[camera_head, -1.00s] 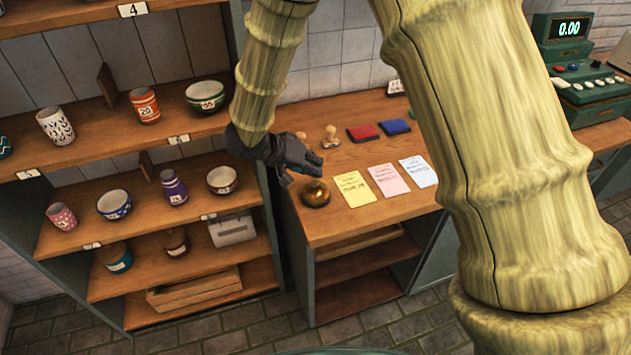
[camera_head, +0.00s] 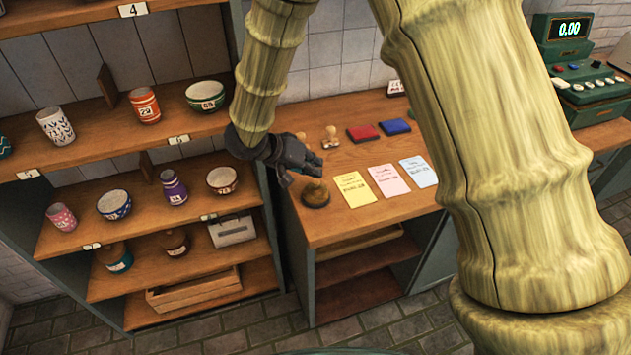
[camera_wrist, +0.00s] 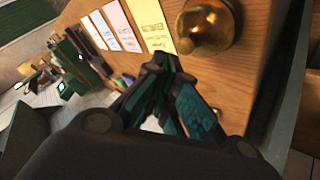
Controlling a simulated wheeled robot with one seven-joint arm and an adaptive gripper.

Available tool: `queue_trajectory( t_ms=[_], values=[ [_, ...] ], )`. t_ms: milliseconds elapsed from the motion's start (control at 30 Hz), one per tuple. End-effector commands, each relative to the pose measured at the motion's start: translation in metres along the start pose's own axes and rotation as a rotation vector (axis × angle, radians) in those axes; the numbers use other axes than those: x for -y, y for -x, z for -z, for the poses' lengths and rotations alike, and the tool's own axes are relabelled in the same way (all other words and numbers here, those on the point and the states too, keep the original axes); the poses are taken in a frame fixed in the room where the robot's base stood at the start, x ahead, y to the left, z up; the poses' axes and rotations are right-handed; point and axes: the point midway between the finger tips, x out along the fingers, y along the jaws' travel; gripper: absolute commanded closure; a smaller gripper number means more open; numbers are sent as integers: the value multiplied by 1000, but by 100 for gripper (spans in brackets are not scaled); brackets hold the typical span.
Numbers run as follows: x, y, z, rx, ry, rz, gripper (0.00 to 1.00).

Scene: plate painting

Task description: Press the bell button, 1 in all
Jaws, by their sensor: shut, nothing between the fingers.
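The bell (camera_head: 315,196) sits at the left front of the wooden counter, a round brass-coloured dome on a dark base. It also shows in the wrist view (camera_wrist: 208,26) at the upper right, with a knob on top. My gripper (camera_head: 315,172) is shut and empty, with its dark fingers just above the bell in the head view. In the wrist view the fingertips (camera_wrist: 166,64) appear below and left of the bell. I cannot tell whether they touch it.
Yellow (camera_head: 353,189), pink (camera_head: 388,180) and blue (camera_head: 418,171) cards lie right of the bell. Stamps (camera_head: 331,138) and red (camera_head: 363,133) and blue (camera_head: 396,126) pads are behind. Shelves of pottery (camera_head: 60,275) stand left, close to my gripper. A green cash register (camera_head: 585,95) stands right.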

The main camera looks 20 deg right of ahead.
Motion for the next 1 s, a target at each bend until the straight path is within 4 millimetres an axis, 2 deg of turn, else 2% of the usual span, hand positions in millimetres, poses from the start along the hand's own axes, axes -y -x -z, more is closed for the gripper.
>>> queue_trajectory(
  t_ms=[1000],
  values=[
    [5,-7,-6,0,0,0,100]
  ],
)
